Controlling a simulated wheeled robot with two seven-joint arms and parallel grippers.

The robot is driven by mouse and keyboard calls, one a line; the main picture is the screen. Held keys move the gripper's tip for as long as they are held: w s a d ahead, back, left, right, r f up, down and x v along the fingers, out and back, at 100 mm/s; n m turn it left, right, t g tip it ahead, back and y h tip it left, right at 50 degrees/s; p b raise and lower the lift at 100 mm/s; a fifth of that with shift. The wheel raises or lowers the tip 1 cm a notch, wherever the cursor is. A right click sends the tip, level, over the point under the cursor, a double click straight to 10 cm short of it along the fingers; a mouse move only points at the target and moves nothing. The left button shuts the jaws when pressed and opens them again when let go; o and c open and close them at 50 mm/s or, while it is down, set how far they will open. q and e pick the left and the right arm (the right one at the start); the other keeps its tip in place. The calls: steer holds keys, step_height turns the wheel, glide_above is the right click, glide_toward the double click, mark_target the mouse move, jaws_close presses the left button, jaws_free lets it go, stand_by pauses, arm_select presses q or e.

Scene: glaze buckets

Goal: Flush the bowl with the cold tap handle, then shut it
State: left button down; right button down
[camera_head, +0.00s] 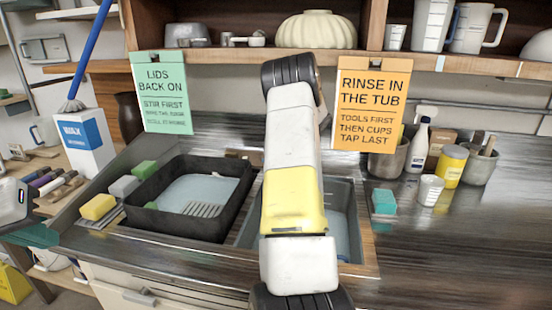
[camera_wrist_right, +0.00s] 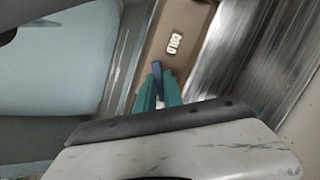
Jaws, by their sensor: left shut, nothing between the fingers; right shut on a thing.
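In the right wrist view, the teal fingers of my right gripper (camera_wrist_right: 158,92) are shut on the dark blue cold tap handle (camera_wrist_right: 157,72). The handle stands by a brown strip with a pale label that seems to read COLD, upside down. Left of it is a basin with pale blue water (camera_wrist_right: 50,60). In the head view, my arm hides the right gripper, the tap and part of the steel sink bowl (camera_head: 349,200). No running stream shows. My left gripper (camera_head: 38,237) is shut and empty at the left edge.
A black tub (camera_head: 225,200) with water and a grate sits left of the sink. Sponges (camera_head: 97,207) lie beside it. Cups, a yellow tin (camera_head: 451,165) and a white bottle (camera_head: 419,145) stand at right. Two signs hang from the shelf. The right front counter is clear.

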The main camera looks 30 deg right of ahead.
steer(key=m+t, duration=0.1)
steer(key=m, duration=0.5)
steer(key=shift+s+h, duration=0.1)
steer(key=shift+h, duration=0.2)
steer(key=shift+m, duration=0.3)
steer(key=c, duration=1.5)
jaws_free()
steer(key=shift+o, duration=0.2)
steer(key=v, duration=0.7)
steer(key=shift+s+a+r, duration=0.15)
steer(key=shift+s+r, duration=0.05)
steer(key=shift+s, duration=0.1)
steer(key=shift+s, duration=0.1)
